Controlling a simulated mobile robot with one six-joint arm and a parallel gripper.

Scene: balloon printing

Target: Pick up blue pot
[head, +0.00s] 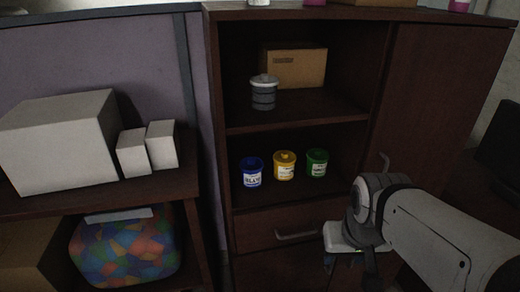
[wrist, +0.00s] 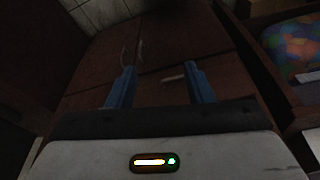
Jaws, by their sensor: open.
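The blue pot (head: 252,173) stands upright on the lower shelf of the dark cabinet, leftmost in a row of three pots. It has a blue lid and a white label. My gripper (head: 350,264) is low in front of the cabinet, below and to the right of the blue pot and apart from it. In the wrist view my gripper (wrist: 161,76) shows two blue fingers spread wide with nothing between them. The wrist view shows cabinet fronts beyond the fingers and not the blue pot.
A yellow pot (head: 284,166) and a green pot (head: 317,163) stand right of the blue one. A grey pot (head: 264,93) and a cardboard box (head: 294,67) are on the shelf above. The drawer handle (head: 296,235) sticks out below. White boxes (head: 60,143) fill the left shelf.

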